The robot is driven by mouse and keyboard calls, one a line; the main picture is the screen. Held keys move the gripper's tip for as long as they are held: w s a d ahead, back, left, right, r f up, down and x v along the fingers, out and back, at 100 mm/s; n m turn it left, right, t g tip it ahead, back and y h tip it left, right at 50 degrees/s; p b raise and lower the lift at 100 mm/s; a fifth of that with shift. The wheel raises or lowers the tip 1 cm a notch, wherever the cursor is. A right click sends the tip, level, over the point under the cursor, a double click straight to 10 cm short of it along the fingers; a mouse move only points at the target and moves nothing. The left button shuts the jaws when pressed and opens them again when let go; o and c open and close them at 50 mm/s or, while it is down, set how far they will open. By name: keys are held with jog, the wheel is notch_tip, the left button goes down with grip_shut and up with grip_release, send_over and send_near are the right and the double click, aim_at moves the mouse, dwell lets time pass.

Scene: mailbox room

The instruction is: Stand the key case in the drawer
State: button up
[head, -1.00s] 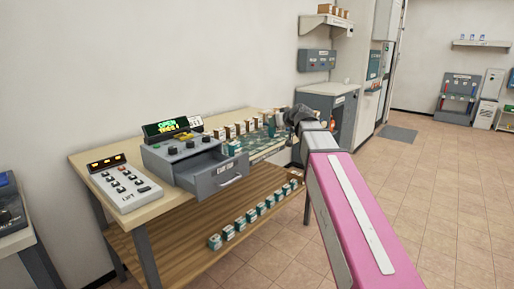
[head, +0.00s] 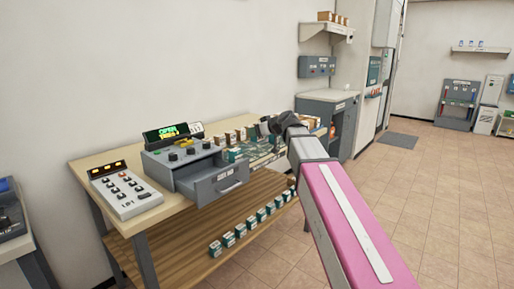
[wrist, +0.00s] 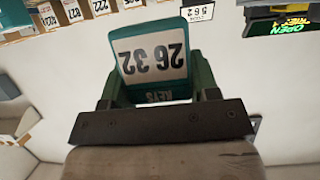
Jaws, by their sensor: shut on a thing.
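In the head view my gripper (head: 268,128) is above the back right part of the bench, right of the drawer; the case is hard to make out there. The grey drawer (head: 222,187) is pulled out from the console (head: 182,153), under a green OPEN display.
A row of tan and teal cases stands on the bench (head: 150,213) behind and right of the console. A keypad box (head: 125,190) sits left of the drawer. Several teal-and-white cases (head: 245,229) line the lower shelf. The floor (head: 430,200) at right is clear.

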jog(key=w+f, duration=0.1)
jog(key=w, duration=0.2)
jog(key=w+f, duration=0.4)
jog(key=w, duration=0.1)
jog(key=shift+w+a+f, duration=0.15)
jog(key=shift+w+a, duration=0.15)
jog(key=shift+w, duration=0.05)
jog(key=shift+f, duration=1.75)
jog(key=shift+f, duration=0.15)
jog(key=o, duration=1)
jog(key=shift+c, duration=0.2)
